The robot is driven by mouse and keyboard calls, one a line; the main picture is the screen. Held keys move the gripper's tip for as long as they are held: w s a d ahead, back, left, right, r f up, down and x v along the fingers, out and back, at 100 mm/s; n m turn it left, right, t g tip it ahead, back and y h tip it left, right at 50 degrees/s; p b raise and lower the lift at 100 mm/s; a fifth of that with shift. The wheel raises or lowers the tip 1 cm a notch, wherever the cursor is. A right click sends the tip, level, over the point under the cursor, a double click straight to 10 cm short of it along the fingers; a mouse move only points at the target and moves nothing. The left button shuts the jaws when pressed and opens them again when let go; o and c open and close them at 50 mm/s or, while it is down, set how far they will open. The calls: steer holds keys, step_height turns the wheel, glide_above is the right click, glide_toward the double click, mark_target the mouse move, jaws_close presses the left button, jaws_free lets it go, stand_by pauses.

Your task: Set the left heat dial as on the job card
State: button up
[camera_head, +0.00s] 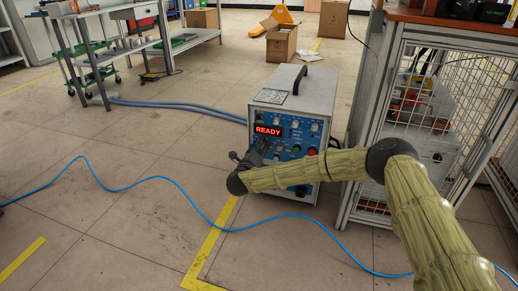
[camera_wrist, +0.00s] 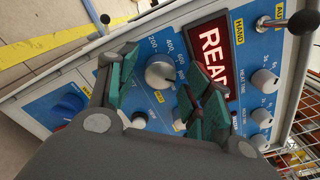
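The induction heater (camera_head: 291,110) is a grey box with a blue front panel and a lit red READY display (camera_head: 268,131). In the wrist view a grey round dial (camera_wrist: 160,72) with a scale marked 200, 400, 600 sits between the fingertips of my gripper (camera_wrist: 163,66). The green-padded fingers stand apart on either side of it; contact cannot be told. Smaller grey knobs (camera_wrist: 264,80) labelled as times lie right of the display. Which knob is the left heat dial is not clear. In the head view my gripper (camera_head: 256,152) is at the panel. A card-like sheet (camera_head: 270,96) lies on the heater; its writing is unreadable.
A wire-mesh cage bench (camera_head: 425,100) stands close on the right. A blue cable (camera_head: 150,180) crosses the floor, which is open at left.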

steer(key=c, duration=0.8)
steer(key=shift+r+n+p, duration=0.15)
steer(key=shift+n+p, duration=0.15)
steer(key=shift+p, duration=0.3)
steer(key=shift+n+p, duration=3.6)
steer(key=shift+p, duration=1)
steer(key=o, duration=1)
